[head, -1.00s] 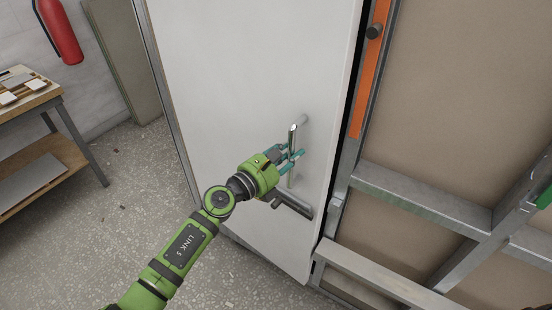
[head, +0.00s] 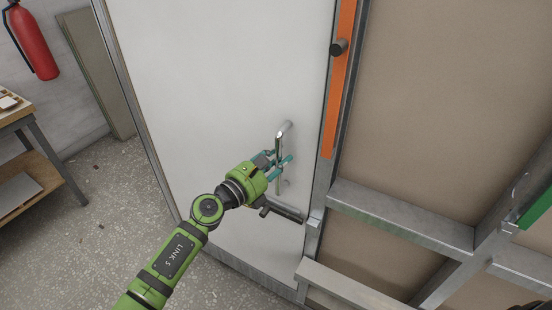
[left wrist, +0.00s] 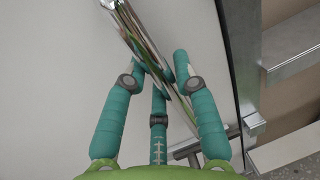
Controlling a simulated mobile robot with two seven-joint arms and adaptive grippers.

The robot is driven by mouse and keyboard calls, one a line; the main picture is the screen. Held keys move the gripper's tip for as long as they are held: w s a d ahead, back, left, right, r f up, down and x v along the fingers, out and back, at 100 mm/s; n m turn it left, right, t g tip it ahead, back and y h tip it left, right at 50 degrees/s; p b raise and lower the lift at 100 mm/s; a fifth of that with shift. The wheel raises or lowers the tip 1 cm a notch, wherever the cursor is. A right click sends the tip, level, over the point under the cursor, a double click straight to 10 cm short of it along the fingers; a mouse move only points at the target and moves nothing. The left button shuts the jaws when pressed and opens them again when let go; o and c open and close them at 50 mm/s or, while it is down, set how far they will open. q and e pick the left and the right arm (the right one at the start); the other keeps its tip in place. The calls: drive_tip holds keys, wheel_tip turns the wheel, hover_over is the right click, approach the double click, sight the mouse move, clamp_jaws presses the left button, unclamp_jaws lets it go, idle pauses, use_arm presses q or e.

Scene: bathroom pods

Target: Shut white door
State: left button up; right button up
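The white door (head: 210,90) fills the middle of the head view. Its right edge lies close against the grey metal frame, with no clear gap showing. A vertical chrome handle (head: 279,150) stands out near that edge, with a dark lever (head: 283,211) below it. My left gripper (head: 282,163) is at the chrome handle, its teal fingers around the bar. In the left wrist view, the fingers (left wrist: 161,68) bend in on both sides of the bar (left wrist: 130,25) and appear to touch it. The right gripper is not in view.
A wooden bench (head: 30,170) and red fire extinguisher (head: 32,43) are at left.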

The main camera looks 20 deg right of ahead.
use_arm(q)
drive_tip(key=shift+o, duration=0.9)
drive_tip(key=shift+w+d+r, duration=0.1)
drive_tip(key=shift+d, duration=0.1)
drive_tip(key=shift+w+d, duration=0.1)
drive_tip(key=shift+d, duration=0.05)
drive_tip(key=shift+s+a, duration=0.2)
drive_tip(key=shift+a, duration=0.35)
drive_tip(key=v, duration=1)
drive_tip(key=shift+s+a, duration=0.25)
drive_tip(key=shift+s, duration=0.05)
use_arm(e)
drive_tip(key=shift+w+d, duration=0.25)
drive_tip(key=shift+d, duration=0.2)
